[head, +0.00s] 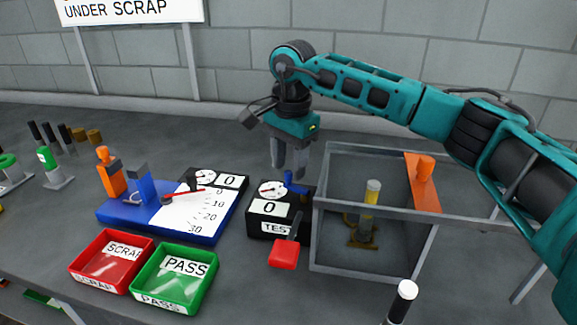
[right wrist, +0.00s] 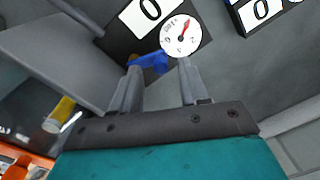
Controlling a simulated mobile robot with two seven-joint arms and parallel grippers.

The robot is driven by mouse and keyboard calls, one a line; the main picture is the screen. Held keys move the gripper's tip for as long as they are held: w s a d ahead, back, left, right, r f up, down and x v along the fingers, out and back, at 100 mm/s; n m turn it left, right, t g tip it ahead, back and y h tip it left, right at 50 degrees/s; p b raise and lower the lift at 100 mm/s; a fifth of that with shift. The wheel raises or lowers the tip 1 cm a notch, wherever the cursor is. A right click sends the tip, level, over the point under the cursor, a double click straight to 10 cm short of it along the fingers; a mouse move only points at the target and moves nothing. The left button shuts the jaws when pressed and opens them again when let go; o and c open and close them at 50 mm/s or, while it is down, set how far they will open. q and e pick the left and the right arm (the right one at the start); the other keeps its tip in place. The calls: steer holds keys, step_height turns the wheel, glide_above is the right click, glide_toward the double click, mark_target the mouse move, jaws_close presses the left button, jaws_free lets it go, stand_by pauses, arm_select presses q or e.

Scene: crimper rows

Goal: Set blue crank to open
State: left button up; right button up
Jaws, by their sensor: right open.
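The blue crank (head: 296,188) sits on the top right of a black test box (head: 262,226) with a round dial (head: 271,189) and a "0" label. My right gripper (head: 290,172) points down just above and behind the crank. In the right wrist view the blue crank (right wrist: 149,63) lies at the fingertips, nearer the left finger, and the open right gripper (right wrist: 158,72) is not closed on it. I cannot tell whether a finger touches it. The dial (right wrist: 181,36) shows a red needle there. My left gripper is out of view.
A clear case with a grey frame (head: 318,232) stands right of the box, holding a yellow-topped part (head: 372,192). A red lever (head: 285,253) juts out in front. A blue gauge base (head: 120,214), a red tray (head: 80,267) and a green tray (head: 205,290) lie left.

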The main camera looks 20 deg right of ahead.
mark_target(291, 174)
step_height(291, 174, up, 11)
steer(key=shift+s+r, duration=0.2)
steer(key=shift+d, duration=0.1)
stand_by(0.5)
